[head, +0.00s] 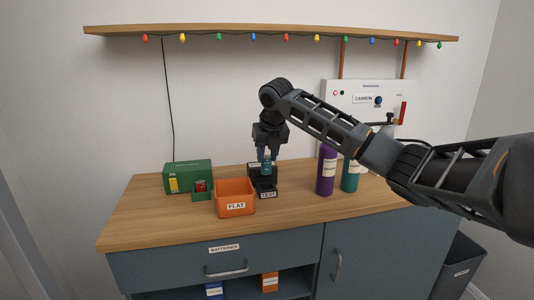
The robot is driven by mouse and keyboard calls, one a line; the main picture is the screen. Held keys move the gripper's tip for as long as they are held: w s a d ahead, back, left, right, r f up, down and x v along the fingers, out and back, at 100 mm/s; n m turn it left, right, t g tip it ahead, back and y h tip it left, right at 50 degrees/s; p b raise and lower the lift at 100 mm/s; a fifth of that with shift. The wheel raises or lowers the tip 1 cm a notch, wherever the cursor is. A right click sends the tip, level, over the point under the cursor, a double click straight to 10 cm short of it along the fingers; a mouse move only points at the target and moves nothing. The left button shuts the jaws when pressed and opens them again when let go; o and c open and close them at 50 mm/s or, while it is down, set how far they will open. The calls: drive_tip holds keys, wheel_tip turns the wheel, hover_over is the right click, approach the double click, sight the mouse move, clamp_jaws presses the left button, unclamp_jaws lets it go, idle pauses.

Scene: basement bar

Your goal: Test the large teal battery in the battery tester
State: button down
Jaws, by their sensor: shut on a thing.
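My gripper (267,158) points straight down over the counter, shut on the large teal battery (266,167). The battery is upright, with its lower part at the black battery tester (265,190), which has a white label reading TEST on its front. From this view I cannot tell whether the battery rests in the tester or hangs just above it. The tester stands on the wooden counter, just right of the orange FLAT bin. Part of the tester's back is hidden behind the battery and gripper.
The orange FLAT bin (235,208) is beside the tester. A green box (187,172) with a red battery (200,186) in front stands left. A purple cylinder (326,170) and a teal cylinder (350,176) stand right, below my arm. The counter's left end (137,222) is clear.

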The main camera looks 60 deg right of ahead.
sight(268, 172)
drive_tip(key=shift+f+b, duration=1.9)
drive_tip(key=shift+f, duration=1.75)
drive_tip(key=c, duration=0.7)
unclamp_jaws()
drive_tip(key=shift+v, duration=3.9)
drive_tip(key=shift+s, duration=0.1)
